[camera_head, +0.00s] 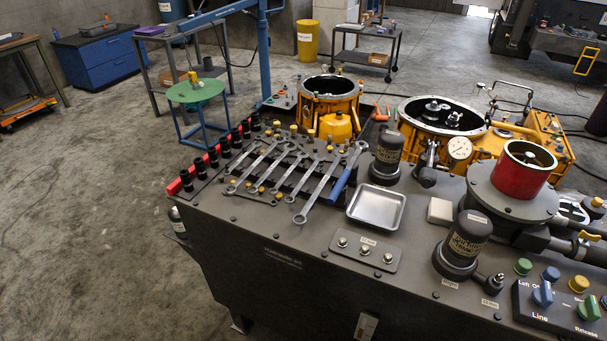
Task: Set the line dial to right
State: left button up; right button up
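The line dial (542,294) is a blue knob on a dark control box (522,304) at the lower right. The word "Line" is printed below it. "Left" and part of another label, seemingly "Off", show above it. The knob hides the rest of that lettering, and I cannot tell for sure which way it points. A green knob (588,308) with "Release" below it sits to its right, near the picture edge. Neither of my grippers is in view.
Green (523,266), blue (551,273) and yellow (578,284) caps stand behind the dial. A black cylinder (463,245) stands to its left, and a red cylinder (523,170) rises behind. Wrenches (318,187) and a metal tray (377,208) lie farther left.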

aim_at(543, 296)
jog(key=z, duration=1.9)
